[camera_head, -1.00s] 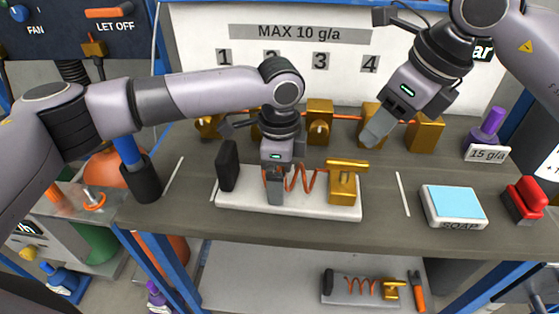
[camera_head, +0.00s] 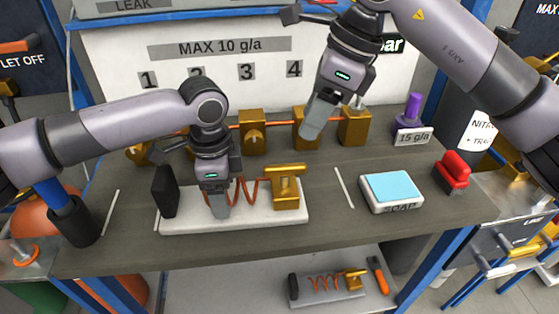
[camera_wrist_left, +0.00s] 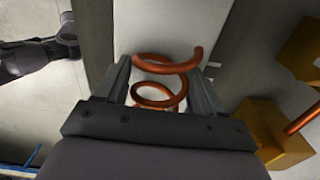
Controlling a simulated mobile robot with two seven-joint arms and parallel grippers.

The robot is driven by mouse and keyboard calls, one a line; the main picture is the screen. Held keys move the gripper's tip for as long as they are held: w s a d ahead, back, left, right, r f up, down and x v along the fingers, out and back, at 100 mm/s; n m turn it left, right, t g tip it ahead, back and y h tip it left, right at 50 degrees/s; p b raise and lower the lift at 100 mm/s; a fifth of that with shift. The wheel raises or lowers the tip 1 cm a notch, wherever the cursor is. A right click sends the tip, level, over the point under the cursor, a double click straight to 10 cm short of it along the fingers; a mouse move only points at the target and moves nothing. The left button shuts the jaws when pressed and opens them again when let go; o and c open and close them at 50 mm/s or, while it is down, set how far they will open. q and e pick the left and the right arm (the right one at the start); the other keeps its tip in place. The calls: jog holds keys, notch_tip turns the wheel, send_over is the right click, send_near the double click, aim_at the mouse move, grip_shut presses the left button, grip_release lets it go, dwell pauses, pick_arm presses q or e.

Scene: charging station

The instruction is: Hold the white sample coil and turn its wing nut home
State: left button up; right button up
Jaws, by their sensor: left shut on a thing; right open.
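The white sample coil (camera_head: 180,222) is a white base on the table, with a black end block (camera_head: 164,191), a copper coil (camera_head: 250,188) and a brass block with a T-shaped top, the wing nut (camera_head: 287,170), at its right end. My left gripper (camera_head: 219,205) is shut on the copper coil near its left part. In the left wrist view the copper loops (camera_wrist_left: 160,85) lie between its fingers. My right gripper (camera_head: 312,130) is open and empty, above and behind the wing nut, in front of the brass blocks.
Brass valve blocks (camera_head: 254,132) on a copper pipe line the back. A blue-topped soap box (camera_head: 392,190), a red object (camera_head: 453,172) and a purple weight (camera_head: 411,110) stand on the right. A second coil (camera_head: 328,285) lies on the lower shelf. The table's front strip is clear.

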aim_at(285, 166)
jog(key=a+f+n, duration=0.1)
jog(key=f, duration=0.2)
jog(key=a+f+n, duration=0.1)
jog(key=f, duration=0.2)
jog(key=a+f+n+g, duration=0.1)
jog(key=a+f, duration=0.1)
jog(key=f, duration=0.2)
jog(key=shift+w+n+y, duration=0.3)
jog(key=shift+w, duration=0.05)
jog(key=shift+d+r, duration=0.1)
grip_shut()
